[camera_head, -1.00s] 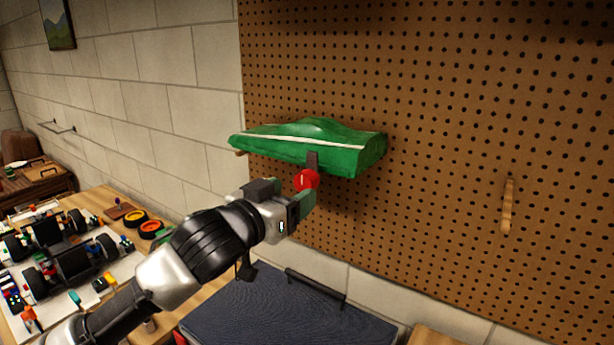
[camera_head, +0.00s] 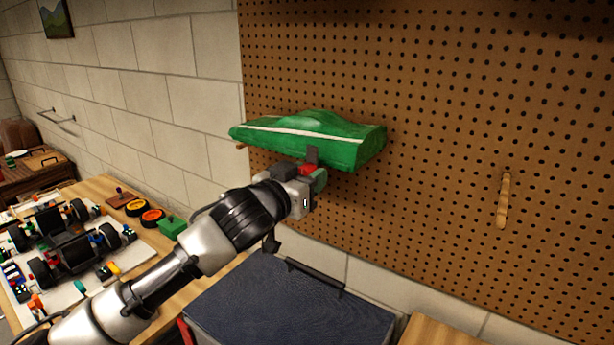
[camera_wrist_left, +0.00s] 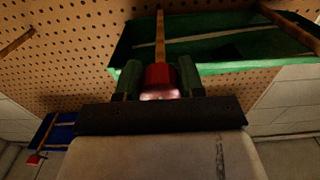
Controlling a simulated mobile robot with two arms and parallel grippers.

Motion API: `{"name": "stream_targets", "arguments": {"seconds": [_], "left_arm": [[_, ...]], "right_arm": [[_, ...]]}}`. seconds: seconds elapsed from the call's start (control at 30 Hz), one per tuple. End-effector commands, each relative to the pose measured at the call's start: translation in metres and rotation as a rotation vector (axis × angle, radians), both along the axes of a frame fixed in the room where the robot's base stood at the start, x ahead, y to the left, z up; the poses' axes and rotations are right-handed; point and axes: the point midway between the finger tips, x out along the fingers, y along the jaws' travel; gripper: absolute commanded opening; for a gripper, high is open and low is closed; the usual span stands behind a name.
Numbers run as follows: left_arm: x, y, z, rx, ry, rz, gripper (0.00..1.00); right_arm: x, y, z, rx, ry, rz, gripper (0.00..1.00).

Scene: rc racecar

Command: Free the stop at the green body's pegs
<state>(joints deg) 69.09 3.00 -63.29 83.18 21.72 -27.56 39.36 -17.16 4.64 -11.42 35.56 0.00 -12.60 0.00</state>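The green body (camera_head: 345,150) with a white stripe hangs against the pegboard; its hollow underside (camera_wrist_left: 225,60) shows in the left wrist view, with a wooden peg (camera_wrist_left: 160,35) running into it. The stop has a red knob (camera_head: 308,169) and a dark upright tab (camera_head: 312,153) at the body's lower front edge. My left gripper (camera_head: 312,178) is just below the body. In the left wrist view its two green fingers (camera_wrist_left: 160,85) stand on either side of the red knob (camera_wrist_left: 158,76), close to it. Whether they press on it I cannot tell. My right gripper is not in view.
A bare wooden peg (camera_head: 504,200) sticks out of the pegboard (camera_head: 440,130) on the right. A dark blue case (camera_head: 290,305) with a handle lies below. A wooden bench at left holds a car chassis (camera_head: 70,250), wheels (camera_head: 145,212) and small parts.

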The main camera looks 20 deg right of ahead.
Motion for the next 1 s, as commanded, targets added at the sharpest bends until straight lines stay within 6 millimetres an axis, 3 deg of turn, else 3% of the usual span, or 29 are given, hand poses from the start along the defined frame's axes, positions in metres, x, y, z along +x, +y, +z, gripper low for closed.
{"name": "stream_targets", "arguments": {"seconds": [0.1,0.47,1.0], "left_arm": [[0.0,0.0,0.0,0.0,0.0,0.0,0.15],[0.001,0.001,0.001,0.042,-0.052,0.001,0.15],[0.002,0.002,0.002,0.321,-0.408,0.001,0.15]], "right_arm": [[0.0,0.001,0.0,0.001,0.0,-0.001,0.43],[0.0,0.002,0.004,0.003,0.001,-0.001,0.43],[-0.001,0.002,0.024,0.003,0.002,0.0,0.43]]}}
